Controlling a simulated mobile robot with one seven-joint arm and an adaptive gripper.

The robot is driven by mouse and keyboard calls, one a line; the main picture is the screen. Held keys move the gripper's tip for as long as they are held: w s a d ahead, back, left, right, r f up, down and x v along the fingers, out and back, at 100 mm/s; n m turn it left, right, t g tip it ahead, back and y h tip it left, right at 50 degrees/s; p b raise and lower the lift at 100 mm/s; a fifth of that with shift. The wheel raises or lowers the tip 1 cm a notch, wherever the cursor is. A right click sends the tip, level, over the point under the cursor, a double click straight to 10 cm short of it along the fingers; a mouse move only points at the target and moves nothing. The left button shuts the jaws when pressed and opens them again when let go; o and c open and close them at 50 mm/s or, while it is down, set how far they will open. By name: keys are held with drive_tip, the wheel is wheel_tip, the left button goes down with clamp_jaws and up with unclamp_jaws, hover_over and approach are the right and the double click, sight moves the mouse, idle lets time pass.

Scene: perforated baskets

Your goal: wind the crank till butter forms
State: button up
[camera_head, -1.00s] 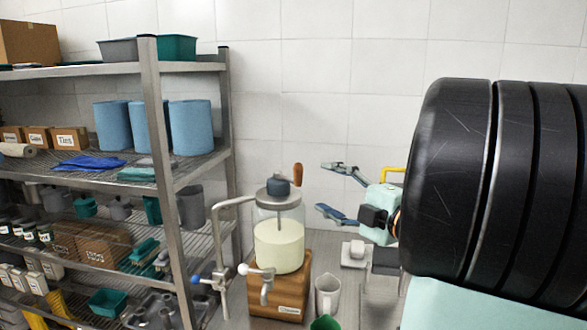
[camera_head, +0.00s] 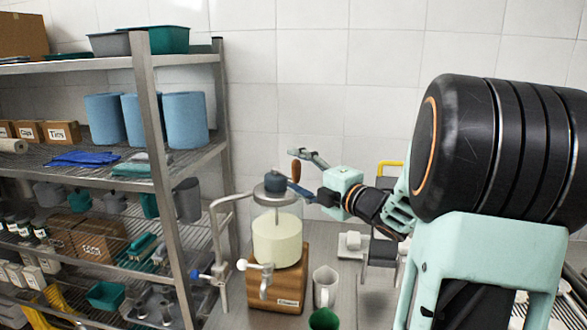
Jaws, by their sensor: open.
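The butter churn is a glass jar (camera_head: 277,240) of pale cream-coloured liquid on a wooden base (camera_head: 279,284). It has a dark grey top (camera_head: 274,182) and a brown upright crank handle (camera_head: 295,172). My gripper (camera_head: 297,170) is open, with one finger above and behind the handle and the other lower, in front of the churn top. The handle appears between the two fingers. I cannot tell whether either finger touches it.
A metal shelf rack (camera_head: 165,150) with boxes, blue rolls and bins stands at the left. A bent metal tap (camera_head: 217,285) stands left of the churn. A clear jug (camera_head: 325,287) and a green cup (camera_head: 323,319) stand to its right. Tiled wall lies behind.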

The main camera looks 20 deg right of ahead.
drive_tip(key=shift+w+a, duration=0.1)
drive_tip(key=shift+w, duration=0.15)
clamp_jaws()
idle(0.4)
